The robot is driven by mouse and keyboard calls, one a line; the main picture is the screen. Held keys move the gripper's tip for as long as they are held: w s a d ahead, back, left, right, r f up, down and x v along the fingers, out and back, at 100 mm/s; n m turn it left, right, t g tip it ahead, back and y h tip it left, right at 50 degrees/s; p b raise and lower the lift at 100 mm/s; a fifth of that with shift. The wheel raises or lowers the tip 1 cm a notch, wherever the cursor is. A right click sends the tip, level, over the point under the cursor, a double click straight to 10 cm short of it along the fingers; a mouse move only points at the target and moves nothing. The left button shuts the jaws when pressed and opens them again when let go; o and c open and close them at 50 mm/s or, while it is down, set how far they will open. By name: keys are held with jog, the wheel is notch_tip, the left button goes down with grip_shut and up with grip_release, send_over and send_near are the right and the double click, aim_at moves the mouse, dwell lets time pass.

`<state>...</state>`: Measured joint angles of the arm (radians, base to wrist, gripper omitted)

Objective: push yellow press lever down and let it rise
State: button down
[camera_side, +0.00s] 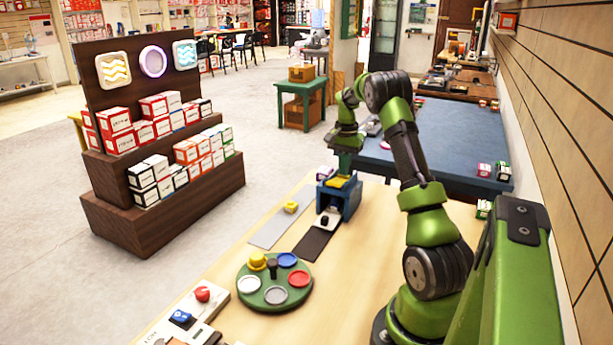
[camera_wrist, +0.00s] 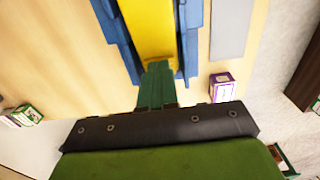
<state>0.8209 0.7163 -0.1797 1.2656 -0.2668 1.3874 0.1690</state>
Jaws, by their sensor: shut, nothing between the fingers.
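The press is a blue frame (camera_side: 350,198) with a yellow lever (camera_side: 337,182) on top, on the light wooden table. In the wrist view the yellow lever (camera_wrist: 150,28) runs between blue side walls (camera_wrist: 188,35). My gripper (camera_side: 345,171) is right above the press in the side view. In the wrist view its green fingers (camera_wrist: 157,70) are shut together with nothing between them. Their tips overlap the near end of the lever. I cannot tell whether they touch it. A small dark block (camera_side: 325,220) sits at the press's front opening, partly in shadow.
A dark mat (camera_side: 312,245) leads to the press. A green round tray (camera_side: 262,301) with coloured discs stands nearer. A small purple-and-white box (camera_wrist: 222,86) shows in the wrist view.

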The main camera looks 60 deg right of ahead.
notch_tip(320, 180, up, 8)
jog(key=shift+d, duration=0.3)
dwell(0.6)
jog(key=shift+d, duration=0.1)
jog(key=shift+s+a+f+n, duration=0.1)
jog(key=shift+a+f+n, duration=0.1)
jog(key=shift+f, duration=0.25)
jog(key=shift+s+a+f+n, duration=0.1)
jog(key=shift+a+f, duration=0.1)
jog(key=shift+f, duration=0.25)
jog(key=w+a+r+n+t, duration=0.1)
jog(key=w+a+r+n, duration=0.1)
jog(key=a, duration=0.6)
jog(key=w+a+r+n+t, duration=0.1)
jog(key=a+r+n+t, duration=0.1)
jog(key=a, duration=0.6)
jog(key=s+a+r+n+t, duration=0.1)
jog(key=s+a+n, duration=0.2)
jog(key=a, duration=0.6)
jog(key=s+a+r+n+t+y, duration=0.1)
jog(key=s+a+n, duration=0.2)
jog(key=a, duration=0.7)
jog(key=s+a+r+n+t+y, duration=0.1)
jog(key=s+a+n+t, duration=0.1)
jog(key=a, duration=0.7)
jog(key=shift+s+a+r+n, duration=0.4)
jog(key=shift+s+n, duration=0.3)
jog(key=shift+s, duration=0.35)
